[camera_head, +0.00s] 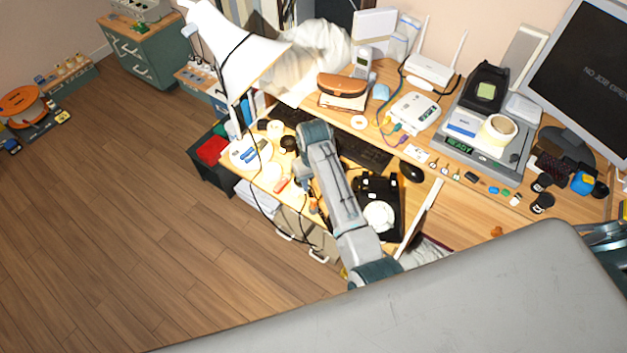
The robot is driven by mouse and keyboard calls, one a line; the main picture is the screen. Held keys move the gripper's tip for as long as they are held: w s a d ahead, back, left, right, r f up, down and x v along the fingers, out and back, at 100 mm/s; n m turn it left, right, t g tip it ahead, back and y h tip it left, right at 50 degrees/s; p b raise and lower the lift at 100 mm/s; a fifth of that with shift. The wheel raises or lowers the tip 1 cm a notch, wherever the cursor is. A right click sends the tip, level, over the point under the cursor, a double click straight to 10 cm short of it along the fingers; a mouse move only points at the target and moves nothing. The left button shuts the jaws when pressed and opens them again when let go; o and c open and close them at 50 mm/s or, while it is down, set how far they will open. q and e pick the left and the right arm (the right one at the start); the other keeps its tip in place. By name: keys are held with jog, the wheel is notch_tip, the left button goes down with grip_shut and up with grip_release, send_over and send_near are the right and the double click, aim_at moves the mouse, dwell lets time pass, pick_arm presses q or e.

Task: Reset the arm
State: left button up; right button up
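One of my arms (340,190) reaches up over the middle of the desk, bent at a rounded grey joint. No fingertips show clearly on it. Dark metal parts of mine (604,238) show at the right edge, cut off by the frame; I cannot make out open or shut fingers there. A black dial phone (390,221) with a pale round dial (379,215) sits on the desk just right of the arm, which partly hides it. My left gripper does not show.
A white lamp (235,50) stands at the desk's left. A keyboard (365,152), mouse (411,171), grey device with tape roll (480,145) and monitor (590,75) crowd the desk (465,205). Wooden floor (120,220) at left is clear. A large grey panel of mine fills the bottom.

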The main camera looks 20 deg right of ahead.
dwell(0.5)
jog(key=s+d+m+t, duration=0.1)
jog(key=s+d, duration=0.3)
jog(key=s, duration=0.3)
jog(key=s+d+t, duration=0.1)
jog(key=s+d, duration=0.3)
jog(key=s, duration=0.4)
jog(key=s+d+r+t, duration=0.1)
jog(key=s+r, duration=0.4)
jog(key=s, duration=0.3)
jog(key=s+d+r+t, duration=0.1)
jog(key=s+d+r, duration=0.1)
jog(key=s+r, duration=0.4)
notch_tip(320, 180, down, 37)
jog(key=s+d+g+b, duration=0.2)
jog(key=d+b, duration=0.1)
jog(key=b, duration=0.1)
jog(key=s+f+b, duration=0.3)
jog(key=s+f, duration=1.5)
jog(key=f, duration=0.3)
jog(key=shift+d+f+g+h+b, duration=0.15)
jog(key=shift+d+g+h+b, duration=0.15)
jog(key=shift+g+h, duration=0.1)
